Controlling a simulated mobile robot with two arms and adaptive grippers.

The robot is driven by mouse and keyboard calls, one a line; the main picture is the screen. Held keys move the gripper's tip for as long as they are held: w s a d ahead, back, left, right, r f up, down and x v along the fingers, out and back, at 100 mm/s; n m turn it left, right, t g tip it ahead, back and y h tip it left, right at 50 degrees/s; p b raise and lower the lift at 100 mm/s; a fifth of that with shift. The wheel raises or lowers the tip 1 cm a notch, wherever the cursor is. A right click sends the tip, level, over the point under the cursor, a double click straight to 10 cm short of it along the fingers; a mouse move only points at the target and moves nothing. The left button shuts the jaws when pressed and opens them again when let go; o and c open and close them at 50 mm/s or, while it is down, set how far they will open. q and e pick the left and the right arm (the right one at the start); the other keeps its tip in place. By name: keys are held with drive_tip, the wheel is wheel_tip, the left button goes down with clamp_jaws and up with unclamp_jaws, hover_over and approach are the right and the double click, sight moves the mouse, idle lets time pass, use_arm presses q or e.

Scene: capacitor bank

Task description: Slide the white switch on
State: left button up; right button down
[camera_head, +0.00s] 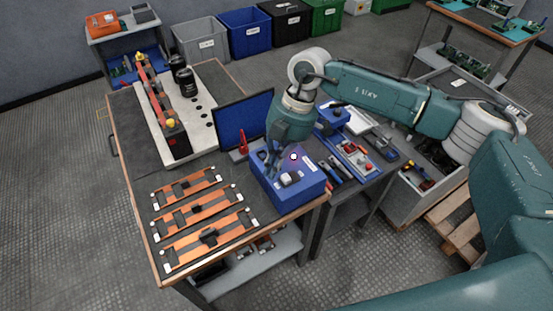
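A blue box (306,189) stands at the right front corner of the workbench. A small white switch (292,178) with a dark part beside it sits on its top face. A small round light with a purple rim (293,156) shows near the back of the box. My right gripper (273,168) points down over the left part of the box top, to the left of the white switch. Its fingers are small and dark here, so I cannot tell whether they are open or touching anything. My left gripper is out of view.
Orange busbar strips (200,212) lie on the workbench (143,205) left of the box. A dark blue panel (244,121) stands behind the gripper. A white plate (207,128) with black cylinders (187,82) is at the back. A tool cart (347,187) adjoins on the right.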

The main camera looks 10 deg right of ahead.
sight(285, 179)
drive_tip(key=f+p, duration=0.1)
drive_tip(key=f, duration=0.1)
drive_tip(key=d+f+p, duration=0.1)
drive_tip(key=f, duration=0.2)
drive_tip(key=shift+w+f, duration=0.2)
drive_tip(key=shift+f, duration=0.05)
drive_tip(key=shift+w+d+f, duration=0.1)
drive_tip(key=shift+w+d, duration=0.05)
drive_tip(key=shift+d, duration=0.25)
drive_tip(key=shift+w+d, duration=0.25)
drive_tip(key=shift+d, duration=0.45)
drive_tip(key=shift+w+d, duration=0.2)
drive_tip(key=shift+d, duration=0.5)
